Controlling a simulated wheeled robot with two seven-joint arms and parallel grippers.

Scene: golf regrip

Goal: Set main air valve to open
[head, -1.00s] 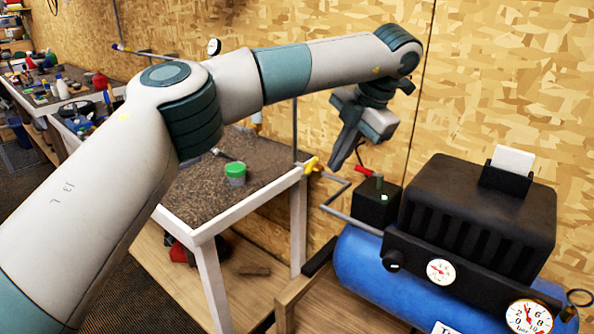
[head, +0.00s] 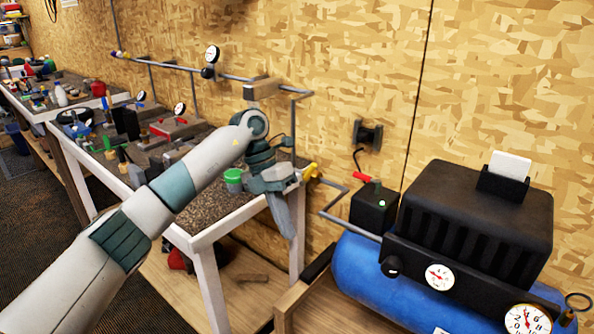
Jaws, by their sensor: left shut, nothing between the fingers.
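A yellow valve handle (head: 310,171) sits on the grey air pipe (head: 333,183) by the workbench's right corner. A red lever (head: 361,177) shows at the black box (head: 373,207) on the compressor's left end. Which of these is the main air valve I cannot tell for sure. My left gripper (head: 290,230) is shut and empty, fingers pointing down, in front of the bench's right corner. It is just left of and below the yellow handle in the picture, apart from the red lever. Whether it touches the handle or bench is unclear. My right gripper is out of view.
The blue-tanked compressor (head: 362,270) with gauges (head: 439,277) stands at the right. A green-lidded jar (head: 233,180) is on the workbench (head: 215,225). A wall pipe with a gauge (head: 212,54) runs behind.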

